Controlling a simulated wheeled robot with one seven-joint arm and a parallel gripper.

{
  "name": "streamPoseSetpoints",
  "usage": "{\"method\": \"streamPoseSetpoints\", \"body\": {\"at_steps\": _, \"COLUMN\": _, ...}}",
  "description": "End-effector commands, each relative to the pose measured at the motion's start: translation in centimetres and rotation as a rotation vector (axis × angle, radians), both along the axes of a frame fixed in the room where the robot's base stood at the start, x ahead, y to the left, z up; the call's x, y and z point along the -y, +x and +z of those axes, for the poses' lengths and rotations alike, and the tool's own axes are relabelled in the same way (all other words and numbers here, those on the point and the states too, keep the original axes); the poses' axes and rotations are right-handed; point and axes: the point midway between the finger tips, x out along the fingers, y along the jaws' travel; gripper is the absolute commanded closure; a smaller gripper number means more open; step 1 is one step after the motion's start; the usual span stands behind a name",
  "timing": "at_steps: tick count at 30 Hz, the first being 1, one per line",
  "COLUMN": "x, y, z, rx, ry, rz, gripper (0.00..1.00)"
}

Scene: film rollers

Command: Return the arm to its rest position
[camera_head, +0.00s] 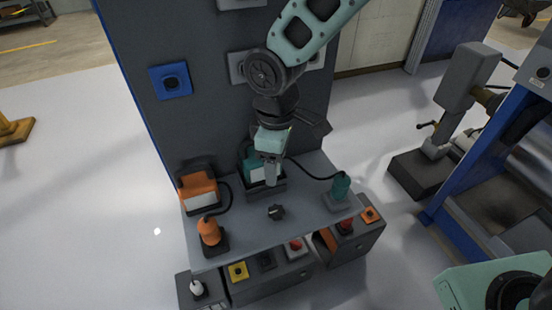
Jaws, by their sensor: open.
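My arm (312,30) reaches in from the top right, in front of a dark grey panel. My gripper (272,180) hangs pointing down over the grey shelf (244,228). It is open, and I see nothing held in it. Its tip is in front of a teal-faced box (254,168) at the back of the shelf and partly hides it. A small dark knob-like part (276,212) sits on the shelf just below the gripper. I cannot tell the exact gap between them.
On the shelf stand an orange box (198,186), an orange handle (209,231) and a teal handle (341,185) with black cables. Coloured switch boxes (268,261) sit below. A grey machine (465,85) and blue-framed rollers (520,165) stand right. The left floor is mostly clear.

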Motion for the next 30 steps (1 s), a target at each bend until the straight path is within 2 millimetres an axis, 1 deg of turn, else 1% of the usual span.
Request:
{"method": "streamPoseSetpoints", "body": {"at_steps": 11, "x": 0.0, "y": 0.0, "z": 0.0, "rx": 0.0, "ry": 0.0, "rz": 0.0, "gripper": 0.37}}
{"method": "streamPoseSetpoints", "body": {"at_steps": 14, "x": 0.2, "y": -0.5, "z": 0.7, "rx": 0.002, "ry": 0.002, "rz": -0.016, "gripper": 0.37}}
{"method": "streamPoseSetpoints", "body": {"at_steps": 17, "x": 1.2, "y": -2.4, "z": 2.5, "rx": 0.002, "ry": 0.009, "rz": -0.069, "gripper": 0.37}}
{"method": "streamPoseSetpoints", "body": {"at_steps": 20, "x": 2.8, "y": -5.5, "z": 4.9, "rx": -0.001, "ry": 0.017, "rz": -0.16, "gripper": 0.37}}
{"method": "streamPoseSetpoints", "body": {"at_steps": 21, "x": 3.5, "y": -7.0, "z": 5.8, "rx": -0.002, "ry": 0.021, "rz": -0.203, "gripper": 0.37}}
{"method": "streamPoseSetpoints", "body": {"at_steps": 23, "x": 4.7, "y": -9.1, "z": 7.0, "rx": -0.004, "ry": 0.027, "rz": -0.268, "gripper": 0.37}}
{"method": "streamPoseSetpoints", "body": {"at_steps": 24, "x": 5.6, "y": -10.6, "z": 7.6, "rx": -0.006, "ry": 0.03, "rz": -0.31, "gripper": 0.37}}
{"method": "streamPoseSetpoints", "body": {"at_steps": 27, "x": 7.4, "y": -13.7, "z": 8.6, "rx": -0.009, "ry": 0.038, "rz": -0.408, "gripper": 0.37}}
{"method": "streamPoseSetpoints", "body": {"at_steps": 30, "x": 8.8, "y": -16.0, "z": 9.1, "rx": -0.011, "ry": 0.045, "rz": -0.484, "gripper": 0.37}}
